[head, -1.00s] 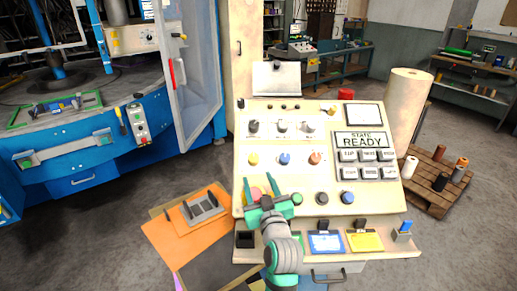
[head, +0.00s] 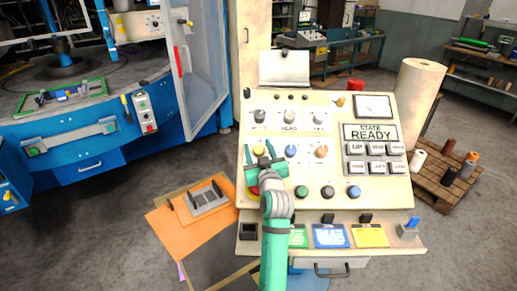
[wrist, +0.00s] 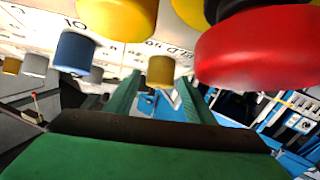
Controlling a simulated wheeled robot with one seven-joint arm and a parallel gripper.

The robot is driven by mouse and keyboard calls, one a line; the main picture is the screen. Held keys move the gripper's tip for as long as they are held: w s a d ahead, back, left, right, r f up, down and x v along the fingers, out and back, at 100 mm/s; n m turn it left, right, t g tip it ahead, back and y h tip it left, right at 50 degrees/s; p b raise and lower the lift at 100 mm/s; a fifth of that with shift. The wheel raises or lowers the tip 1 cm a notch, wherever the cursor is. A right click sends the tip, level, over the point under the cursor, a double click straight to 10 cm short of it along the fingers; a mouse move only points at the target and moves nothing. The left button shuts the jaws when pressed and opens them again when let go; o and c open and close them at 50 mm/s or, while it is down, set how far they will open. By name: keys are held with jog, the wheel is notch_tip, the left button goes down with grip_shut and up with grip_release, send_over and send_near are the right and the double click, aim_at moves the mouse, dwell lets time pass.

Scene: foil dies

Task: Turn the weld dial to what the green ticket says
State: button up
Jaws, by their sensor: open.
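The sloped cream panel (head: 330,108) has a top row of grey and black knobs and a row below with a yellow knob (head: 258,150), a blue knob (head: 291,150) and an orange knob (head: 321,151). Their labels are too small to read surely, so I cannot tell which is the weld dial. The green ticket (head: 298,236) lies on the front ledge, its writing unreadable. My gripper (head: 260,146) is open, its fingertips around or just in front of the yellow knob. In the wrist view a yellow knob (wrist: 160,72) shows between the fingers; contact is unclear.
A red button (wrist: 255,50) is close to my gripper in the wrist view. Green, black and blue buttons line the panel's lower row. A blue ticket (head: 330,236) and a yellow ticket (head: 370,236) lie beside the green one.

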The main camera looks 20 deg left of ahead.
jog(key=shift+w, duration=0.15)
jog(key=shift+c, duration=0.7)
jog(key=c, duration=0.9)
